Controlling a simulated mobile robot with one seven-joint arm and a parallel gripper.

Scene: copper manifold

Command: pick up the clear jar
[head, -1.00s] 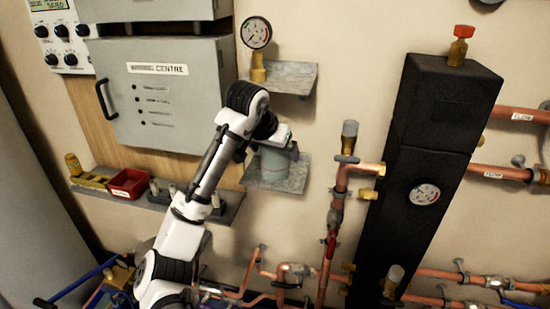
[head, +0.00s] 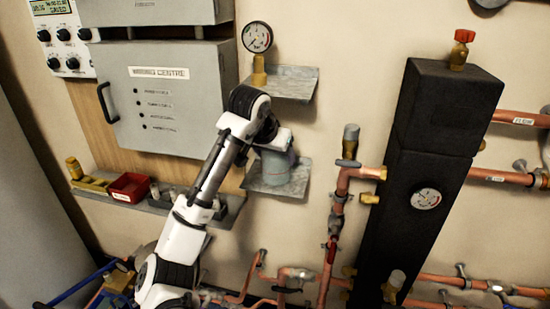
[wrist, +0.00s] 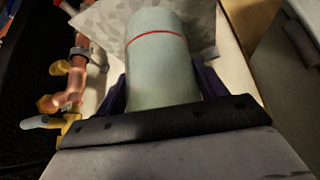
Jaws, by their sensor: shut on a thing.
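The clear jar (head: 274,168) is a pale, greenish cylinder at the small lower wall shelf (head: 296,184). In the wrist view the jar (wrist: 160,65) fills the middle, with a thin red line around it. My gripper (head: 284,147) is at the jar, below the wrist of my white and black arm. Dark finger parts show on both sides of the jar in the wrist view, and my gripper is shut on it. The fingertips are largely hidden. I cannot tell whether the jar's base touches the shelf.
An upper shelf (head: 285,83) above holds a pressure gauge (head: 258,38) on a brass fitting. Copper pipes (head: 340,205) and a tall black block (head: 433,150) stand to the right. A grey cabinet (head: 165,95) and a ledge with a red bin (head: 130,187) are left.

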